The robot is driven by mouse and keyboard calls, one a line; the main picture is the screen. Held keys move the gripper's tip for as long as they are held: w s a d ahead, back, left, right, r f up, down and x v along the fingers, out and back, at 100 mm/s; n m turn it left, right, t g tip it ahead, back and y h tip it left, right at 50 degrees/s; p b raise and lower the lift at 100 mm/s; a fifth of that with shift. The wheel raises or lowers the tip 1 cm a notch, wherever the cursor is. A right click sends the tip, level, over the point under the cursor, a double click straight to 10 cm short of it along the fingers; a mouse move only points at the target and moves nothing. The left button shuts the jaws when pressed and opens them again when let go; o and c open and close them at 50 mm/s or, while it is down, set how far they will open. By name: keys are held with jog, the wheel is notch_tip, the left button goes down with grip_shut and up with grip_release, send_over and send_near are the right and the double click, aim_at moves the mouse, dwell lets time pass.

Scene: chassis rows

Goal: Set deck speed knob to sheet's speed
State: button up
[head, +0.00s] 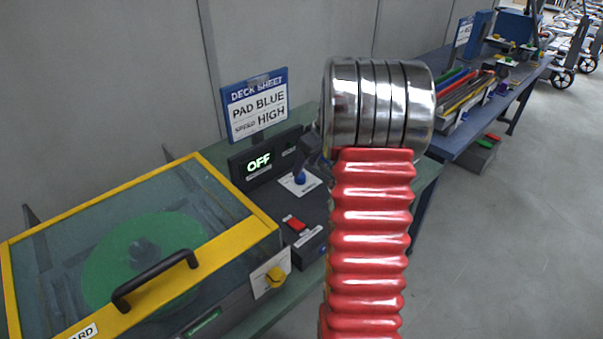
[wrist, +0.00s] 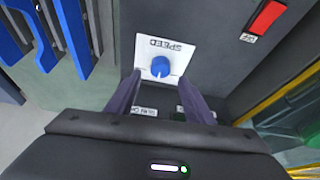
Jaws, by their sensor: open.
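The deck sheet (head: 256,105) stands on a blue-topped sign behind the deck and reads PAD BLUE, SPEED HIGH. The speed knob (head: 299,178) is blue and sits on a white plate; in the wrist view the knob (wrist: 160,67) shows under the upside-down word SPEED. A pale mark shows on its lower side there; the plate's setting labels are not readable. My gripper (wrist: 160,88) is open, its two dark fingers apart on the left and right of the knob in the picture, with no clear contact. My arm hides part of the gripper in the head view.
A display (head: 259,162) reads OFF. A red switch (head: 295,224) is on a box in front of the knob. The yellow-framed clear cover (head: 238,238) is down over a green disc. A yellow knob (head: 276,277) is on the deck's front. Another blue bench stands at right.

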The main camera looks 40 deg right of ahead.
aim_at(301, 176)
jog(key=shift+x, duration=2.6)
jog(key=shift+c, duration=0.2)
jog(key=c, duration=1)
jog(key=shift+m, duration=0.5)
jog(key=shift+w+a+m+h, duration=0.15)
jog(key=shift+m+h, duration=0.45)
jog(key=shift+m, duration=0.7)
jog(key=shift+s+a+m+h, duration=0.1)
jog(key=shift+m+h, duration=0.5)
jog(key=shift+m, duration=0.7)
jog(key=shift+w+a+m+g+h, duration=0.1)
jog(key=shift+m+g+h, duration=0.35)
jog(key=shift+m, duration=0.95)
jog(key=shift+w+m+g+h, duration=0.1)
jog(key=shift+m+g+h, duration=0.3)
jog(key=shift+m, duration=1)
jog(key=shift+s, duration=0.1)
